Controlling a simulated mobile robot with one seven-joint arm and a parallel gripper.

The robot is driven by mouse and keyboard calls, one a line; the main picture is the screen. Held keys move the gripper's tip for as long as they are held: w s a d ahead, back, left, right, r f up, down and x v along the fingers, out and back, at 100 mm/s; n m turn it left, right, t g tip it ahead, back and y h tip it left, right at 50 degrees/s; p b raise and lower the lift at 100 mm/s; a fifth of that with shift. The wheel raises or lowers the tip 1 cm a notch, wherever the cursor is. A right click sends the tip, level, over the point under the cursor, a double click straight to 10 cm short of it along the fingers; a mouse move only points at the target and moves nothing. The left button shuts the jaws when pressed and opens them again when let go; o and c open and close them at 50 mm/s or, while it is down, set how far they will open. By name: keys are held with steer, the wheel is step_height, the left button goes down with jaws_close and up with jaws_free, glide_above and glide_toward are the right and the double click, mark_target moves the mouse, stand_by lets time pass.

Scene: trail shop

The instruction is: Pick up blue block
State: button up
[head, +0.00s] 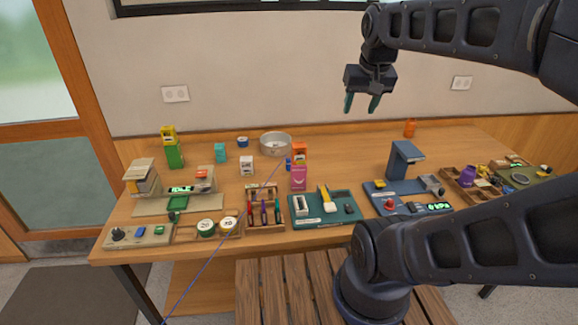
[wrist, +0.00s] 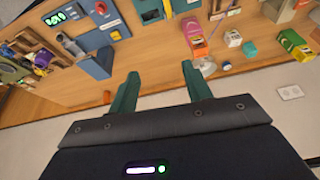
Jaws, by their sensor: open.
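A small teal-blue block (head: 220,152) stands on the wooden table, left of the round metal tin (head: 275,144). A teal block also shows at the right of the wrist view (wrist: 249,49). A small dark-blue item (head: 288,163) stands near the pink box, and a short blue can (head: 242,141) stands behind; I cannot tell for sure which one is the blue block. My gripper (head: 361,103) is open and empty, high above the back of the table, right of these blue items. Its green fingers frame the wrist view (wrist: 161,78).
A blue machine (head: 404,160) and an orange bottle (head: 409,128) are at right. Trays and tools fill the front edge.

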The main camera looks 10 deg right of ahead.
steer(key=w+a+r+m+g, duration=0.1)
steer(key=w+r+m, duration=0.25)
steer(key=w, duration=0.45)
steer(key=m+g+h, duration=0.3)
steer(key=m+h, duration=0.1)
steer(key=m, duration=0.8)
glide_above(289, 159)
steer(key=s+a, duration=0.1)
steer(key=a, duration=0.2)
step_height(289, 159, down, 33)
steer(key=x, duration=0.5)
steer(key=shift+d+f, duration=0.1)
steer(key=shift+f, duration=0.3)
steer(key=shift+t+h, duration=0.3)
steer(key=shift+w+x, duration=0.15)
steer(key=shift+x, duration=1.15)
steer(key=shift+w+x, duration=0.15)
steer(key=shift+x, duration=1.15)
steer(key=c, duration=1.1)
